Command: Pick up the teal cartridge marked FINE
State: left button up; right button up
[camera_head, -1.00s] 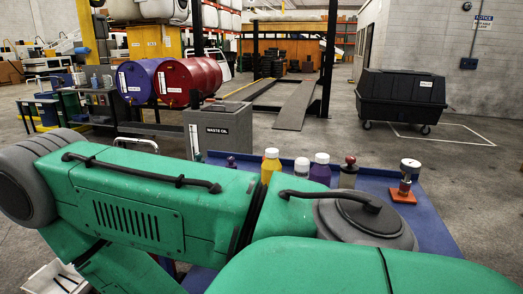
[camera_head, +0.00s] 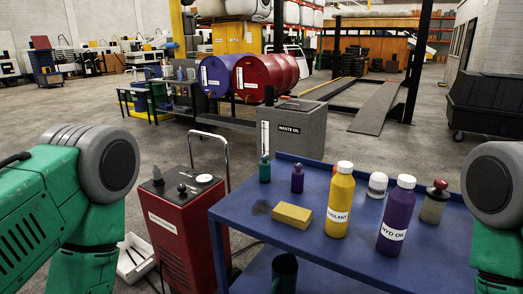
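A small teal container (camera_head: 265,168) stands upright at the back left of the blue cart's top (camera_head: 325,182). A small purple container (camera_head: 297,178) stands to its right. No FINE marking is readable on the teal one, so I cannot tell whether it is the cartridge. A dark cylinder (camera_head: 285,272) stands on the lower shelf, partly hidden; its marking does not show. My green arms show at the left and right edges, bent downward. Neither gripper is in view.
On the cart are a yellow sponge-like block (camera_head: 292,215), a yellow COOLANT bottle (camera_head: 339,205), a purple HYD OIL bottle (camera_head: 396,218), a white-topped container (camera_head: 377,185) and a red-topped one (camera_head: 435,202). A red machine (camera_head: 185,232) stands left of the cart.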

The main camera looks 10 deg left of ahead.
aim_at(264, 165)
jog(key=i+j+z, duration=0.35)
jog(key=i+j, duration=0.45)
jog(key=i, duration=0.15)
jog(key=k, duration=0.25)
jog(key=k+z, duration=0.15)
jog(key=z, duration=0.2)
jog(key=k+z, duration=0.15)
jog(key=z, duration=0.15)
jog(key=k+z, duration=0.1)
jog(key=z, duration=0.25)
